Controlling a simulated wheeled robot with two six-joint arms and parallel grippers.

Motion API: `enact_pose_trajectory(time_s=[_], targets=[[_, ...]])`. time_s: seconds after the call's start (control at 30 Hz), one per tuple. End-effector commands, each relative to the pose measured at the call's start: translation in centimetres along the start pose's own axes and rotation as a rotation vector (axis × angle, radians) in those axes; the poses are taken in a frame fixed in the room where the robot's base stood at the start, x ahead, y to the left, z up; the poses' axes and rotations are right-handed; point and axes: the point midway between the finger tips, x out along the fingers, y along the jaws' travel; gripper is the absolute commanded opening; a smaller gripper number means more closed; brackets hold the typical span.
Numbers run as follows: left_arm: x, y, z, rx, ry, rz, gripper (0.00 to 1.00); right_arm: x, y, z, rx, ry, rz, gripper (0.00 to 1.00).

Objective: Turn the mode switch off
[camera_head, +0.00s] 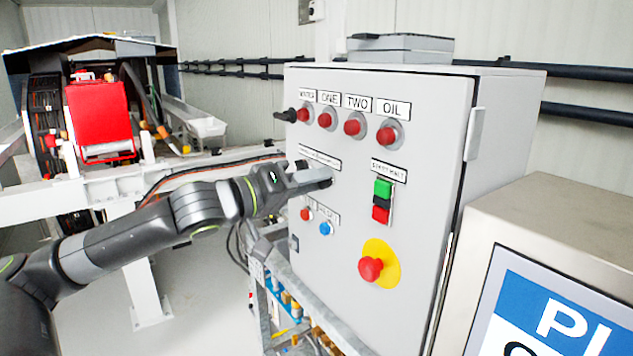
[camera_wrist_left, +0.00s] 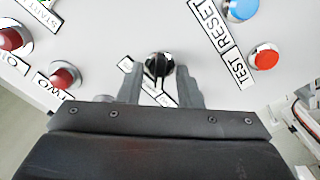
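The mode switch is a black rotary knob (camera_wrist_left: 158,66) on the grey control panel (camera_head: 345,230), under a long label plate. In the left wrist view it sits at the tips of my left gripper (camera_wrist_left: 165,85), with one finger on each side and a gap beside the knob. In the head view my left gripper (camera_head: 322,178) reaches the panel from the left and hides most of the knob. The fingers are apart. Whether they touch the knob cannot be told. My right gripper is not in view.
Red lamps (camera_head: 353,124) line the panel's top. Green and red start/halt buttons (camera_head: 382,200) and a red emergency stop (camera_head: 371,268) are to the right. A blue button (camera_head: 326,228) and a red button (camera_head: 306,214) lie just below my left gripper. A sign (camera_head: 550,315) stands at right.

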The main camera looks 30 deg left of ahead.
Motion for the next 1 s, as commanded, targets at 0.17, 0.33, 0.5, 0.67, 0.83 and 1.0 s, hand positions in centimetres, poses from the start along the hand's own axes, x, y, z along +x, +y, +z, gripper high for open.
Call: enact_pose_trajectory(time_s=[0.17,0.33,0.5,0.67,0.83,1.0], targets=[[0.0,0.0,0.0,0.000,0.000,0.000,0.25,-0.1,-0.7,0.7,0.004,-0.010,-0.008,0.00],[0.0,0.0,0.0,0.000,0.000,0.000,0.03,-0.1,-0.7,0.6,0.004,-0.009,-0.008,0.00],[0.0,0.0,0.0,0.000,0.000,0.000,0.00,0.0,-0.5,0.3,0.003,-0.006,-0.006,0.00],[0.0,0.0,0.0,0.013,0.000,0.000,0.00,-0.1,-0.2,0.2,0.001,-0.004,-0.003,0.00],[0.0,0.1,-0.1,0.071,-0.001,0.001,0.00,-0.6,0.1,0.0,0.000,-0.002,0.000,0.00],[0.0,0.1,-0.1,0.184,-0.002,0.000,0.00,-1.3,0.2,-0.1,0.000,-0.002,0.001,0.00]])
